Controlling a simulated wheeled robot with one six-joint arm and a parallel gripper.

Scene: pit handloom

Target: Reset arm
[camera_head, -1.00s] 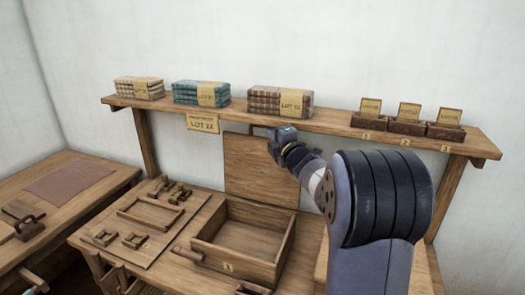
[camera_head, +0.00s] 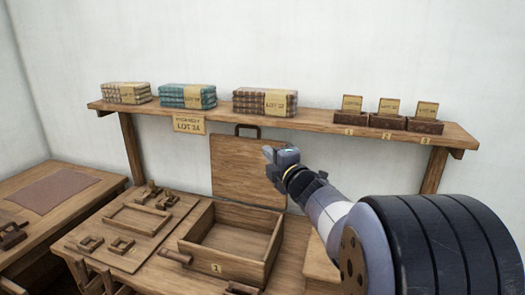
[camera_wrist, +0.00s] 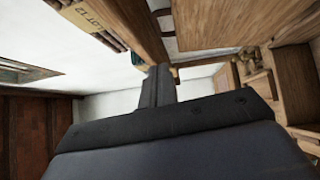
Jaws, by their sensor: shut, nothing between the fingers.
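My gripper (camera_head: 271,153) is at the end of my raised arm, in front of the upright wooden board at the back of the table in the head view. Its fingers are together and empty. In the wrist view my gripper (camera_wrist: 160,80) points away from the camera, with its shut fingers side by side. My arm comes in from the lower right of the head view and covers part of the table's right side.
A wall shelf (camera_head: 330,125) holds folded cloth stacks (camera_head: 265,102) and three small card boxes (camera_head: 388,122). Below stand the upright board (camera_head: 240,170) with a handle, an open wooden tray (camera_head: 205,252) and a flat board (camera_head: 120,250) with small wooden parts. A side table (camera_head: 25,225) is at left.

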